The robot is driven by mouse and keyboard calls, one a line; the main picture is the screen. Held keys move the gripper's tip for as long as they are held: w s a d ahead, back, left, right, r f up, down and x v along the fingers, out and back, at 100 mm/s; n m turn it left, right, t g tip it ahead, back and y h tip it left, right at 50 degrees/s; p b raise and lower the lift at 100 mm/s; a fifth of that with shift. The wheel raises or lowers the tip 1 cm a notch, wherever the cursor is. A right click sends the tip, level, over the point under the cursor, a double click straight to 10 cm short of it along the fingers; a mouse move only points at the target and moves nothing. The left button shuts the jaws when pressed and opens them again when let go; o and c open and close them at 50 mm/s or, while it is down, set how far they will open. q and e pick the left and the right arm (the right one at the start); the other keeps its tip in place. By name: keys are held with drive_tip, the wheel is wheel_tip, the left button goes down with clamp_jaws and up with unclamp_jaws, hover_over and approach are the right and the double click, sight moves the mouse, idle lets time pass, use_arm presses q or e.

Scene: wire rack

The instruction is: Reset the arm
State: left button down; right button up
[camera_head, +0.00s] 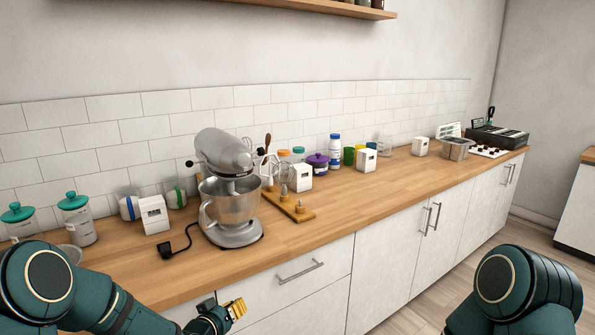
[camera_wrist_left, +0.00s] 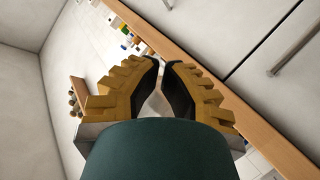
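My left gripper (camera_head: 232,311), with yellow ribbed fingers, is low in the head view in front of the drawer fronts, below the counter edge. In the left wrist view its two fingers (camera_wrist_left: 162,66) lean toward each other. A narrow gap shows between their dark pads, with nothing held in it. My left arm (camera_head: 85,295) comes in from the lower left. My right arm (camera_head: 520,290) shows at the lower right, with its gripper out of view.
The wooden counter (camera_head: 330,215) holds a stand mixer (camera_head: 230,190), teal-lidded jars (camera_head: 77,220), a wooden board with pegs (camera_head: 290,205), a purple-lidded pot (camera_head: 317,164) and a metal container (camera_head: 456,149). Drawer and cabinet handles (camera_head: 300,272) stick out in front. Open floor (camera_head: 440,290) lies at right.

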use_arm(q)
drive_tip(key=s+d+f+g, duration=0.2)
drive_tip(key=s+f+g, duration=0.2)
drive_tip(key=s, duration=0.6)
drive_tip(key=s+d+f+g+y, duration=0.1)
drive_tip(key=s+d+f+g, duration=0.1)
drive_tip(key=s+f, duration=0.5)
drive_tip(key=s+d+f+g, duration=0.2)
drive_tip(key=s+f+g, duration=0.3)
drive_tip(key=s, duration=0.7)
drive_tip(key=shift+s+f+m+g+y, duration=0.3)
drive_tip(key=shift+s+f+m, duration=0.1)
drive_tip(key=shift+w+d, duration=0.1)
